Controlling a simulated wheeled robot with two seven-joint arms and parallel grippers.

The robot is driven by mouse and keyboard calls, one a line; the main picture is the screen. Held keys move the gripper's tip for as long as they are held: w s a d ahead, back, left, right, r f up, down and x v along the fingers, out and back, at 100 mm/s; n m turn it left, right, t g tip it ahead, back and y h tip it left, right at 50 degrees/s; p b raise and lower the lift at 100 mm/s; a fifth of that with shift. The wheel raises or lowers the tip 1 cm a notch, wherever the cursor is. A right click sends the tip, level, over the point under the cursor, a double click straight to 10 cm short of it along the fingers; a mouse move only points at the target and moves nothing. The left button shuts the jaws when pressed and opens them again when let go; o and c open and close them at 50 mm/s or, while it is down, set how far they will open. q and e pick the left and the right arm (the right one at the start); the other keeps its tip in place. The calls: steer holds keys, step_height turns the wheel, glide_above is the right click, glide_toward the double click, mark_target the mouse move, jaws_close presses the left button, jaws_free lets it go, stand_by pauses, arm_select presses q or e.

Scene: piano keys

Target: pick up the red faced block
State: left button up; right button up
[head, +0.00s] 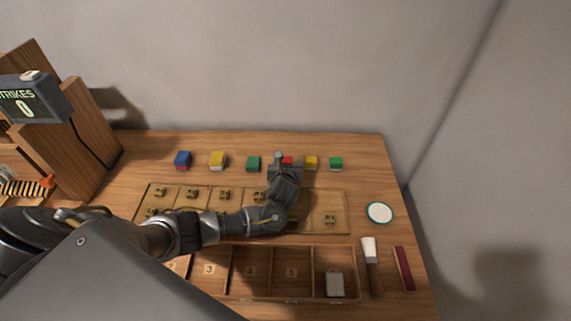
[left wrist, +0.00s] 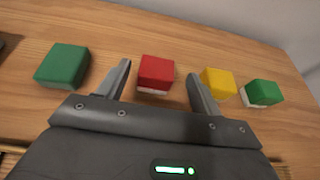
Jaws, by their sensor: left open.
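The red faced block (left wrist: 156,72) has a red top and a pale lower part. In the left wrist view it lies on the table between the two spread fingers of my left gripper (left wrist: 160,85), a little beyond the tips or level with them; I cannot tell exactly. In the head view the red block (head: 287,161) shows only partly, behind my left gripper (head: 284,165). My left gripper is open and empty. My right gripper is not in view.
A green block (left wrist: 63,65) lies left of the red one; a yellow block (left wrist: 218,84) and another green block (left wrist: 262,93) lie right. Blue (head: 182,160) and yellow (head: 217,160) blocks stand farther left. A numbered wooden tray (head: 305,248), brush (head: 370,260) and round white disc (head: 380,212) are nearer.

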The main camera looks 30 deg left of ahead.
mark_target(286, 159)
arm_select(q)
steer(key=shift+x, duration=2.6)
steer(key=shift+s+a, duration=0.2)
steer(key=shift+c, duration=0.4)
steer(key=c, duration=1)
